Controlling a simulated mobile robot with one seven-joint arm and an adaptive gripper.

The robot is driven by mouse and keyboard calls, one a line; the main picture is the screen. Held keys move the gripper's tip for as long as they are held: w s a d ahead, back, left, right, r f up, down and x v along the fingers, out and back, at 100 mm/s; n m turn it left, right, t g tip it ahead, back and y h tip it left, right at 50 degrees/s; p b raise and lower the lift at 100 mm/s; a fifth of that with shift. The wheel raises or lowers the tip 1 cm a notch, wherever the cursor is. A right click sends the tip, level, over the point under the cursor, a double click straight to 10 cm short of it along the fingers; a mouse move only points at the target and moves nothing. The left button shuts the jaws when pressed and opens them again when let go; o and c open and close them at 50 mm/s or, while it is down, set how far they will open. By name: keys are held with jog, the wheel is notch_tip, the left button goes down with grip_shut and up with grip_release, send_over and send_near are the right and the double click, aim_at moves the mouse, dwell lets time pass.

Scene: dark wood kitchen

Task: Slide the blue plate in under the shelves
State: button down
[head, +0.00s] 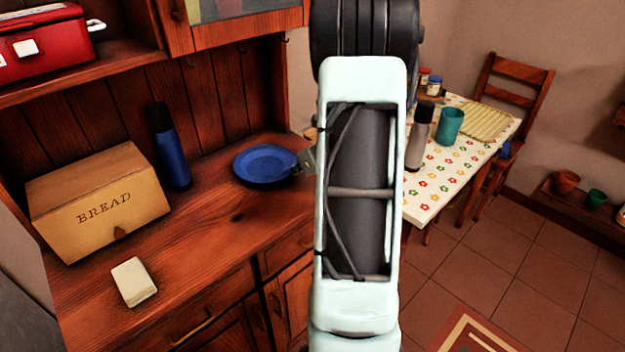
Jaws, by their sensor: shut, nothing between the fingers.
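The blue plate (264,165) lies flat on the wooden counter of the cabinet, toward its right end. The shelves (85,88) are above the back of this counter, with a red box on one of them. My arm comes down through the middle of the view and hides part of the counter's right end. The tip of my gripper (304,162) shows at the plate's right edge, very close to it. I cannot tell whether it touches the plate. The gripper is shut with nothing held. Most of it is hidden behind my arm.
A bread box (99,202) and a blue bottle (168,146) stand on the counter left of the plate. A small cream block (134,282) lies near the front edge. Counter between bottle and plate is clear. A dining table (455,150) stands at the right.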

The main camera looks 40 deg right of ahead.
jog(key=p, duration=0.2)
send_near(274, 160)
jog(key=x, duration=0.5)
jog(key=shift+r, duration=0.15)
